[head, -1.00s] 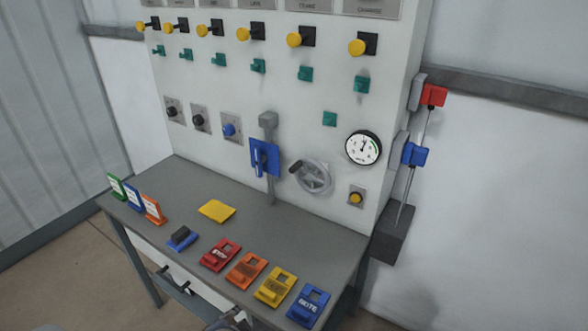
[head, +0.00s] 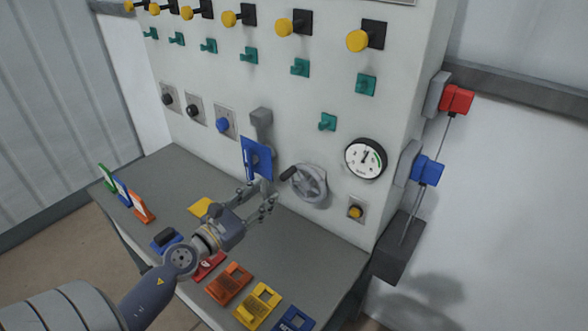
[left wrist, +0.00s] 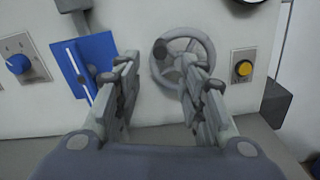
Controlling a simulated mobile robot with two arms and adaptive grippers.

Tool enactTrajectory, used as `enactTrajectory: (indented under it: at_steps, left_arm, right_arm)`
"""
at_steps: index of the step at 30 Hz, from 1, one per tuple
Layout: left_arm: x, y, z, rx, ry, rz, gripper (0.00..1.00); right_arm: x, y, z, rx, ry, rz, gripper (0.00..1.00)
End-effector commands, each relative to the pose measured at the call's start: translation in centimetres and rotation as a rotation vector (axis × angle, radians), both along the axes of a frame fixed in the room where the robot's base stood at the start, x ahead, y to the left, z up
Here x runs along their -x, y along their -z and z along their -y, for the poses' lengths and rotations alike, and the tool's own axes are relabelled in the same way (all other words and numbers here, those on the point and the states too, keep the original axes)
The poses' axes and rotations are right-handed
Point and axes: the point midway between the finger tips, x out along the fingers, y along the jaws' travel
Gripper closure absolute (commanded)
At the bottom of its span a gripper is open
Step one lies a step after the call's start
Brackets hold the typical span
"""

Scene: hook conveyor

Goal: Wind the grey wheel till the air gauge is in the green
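The grey wheel (head: 312,184) is mounted on the white panel, with a dark handle (head: 288,173) at its upper left. In the left wrist view the wheel (left wrist: 204,58) is ahead, right of centre, with its handle (left wrist: 160,50) at the upper left of the rim. The air gauge (head: 365,159) is a round white dial above and right of the wheel; its needle points near the top and a green band lies on the right side. My left gripper (head: 262,198) is open and empty, in front of the panel, left of and below the wheel, apart from it. My right gripper is out of view.
A blue plate with a lever (head: 256,160) is close left of the wheel. A yellow button (head: 355,212) is to its lower right. Colored blocks, including an orange one (head: 228,284), lie on the grey table (head: 318,240). Teal hooks and yellow knobs line the panel above.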

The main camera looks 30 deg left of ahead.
Motion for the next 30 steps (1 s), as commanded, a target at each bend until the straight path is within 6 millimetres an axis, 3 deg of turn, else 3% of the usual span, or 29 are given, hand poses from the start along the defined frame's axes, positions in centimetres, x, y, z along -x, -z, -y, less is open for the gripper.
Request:
enactTrajectory:
  at_steps: [6,9,13,18,21,30]
  left_arm:
    - [-2.8,-0.5,0.3,0.004,0.0,0.004,0.63]
    - [-4.4,-0.4,0.4,0.006,-0.001,0.004,0.63]
    - [-6.5,-0.3,0.5,0.005,-0.001,0.004,0.63]
    - [-8.7,-0.2,0.7,0.007,0.0,0.003,0.63]
    - [-9.6,-0.1,0.8,0.007,-0.001,0.003,0.63]
    - [-10.4,0.0,0.9,0.006,-0.001,0.002,0.63]
  right_arm:
    - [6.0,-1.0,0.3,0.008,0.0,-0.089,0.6]
    - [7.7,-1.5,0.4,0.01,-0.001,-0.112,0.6]
    - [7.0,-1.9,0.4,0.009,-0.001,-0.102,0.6]
    - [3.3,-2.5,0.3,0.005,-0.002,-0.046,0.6]
    - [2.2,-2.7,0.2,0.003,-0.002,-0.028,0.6]
    - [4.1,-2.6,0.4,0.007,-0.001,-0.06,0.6]
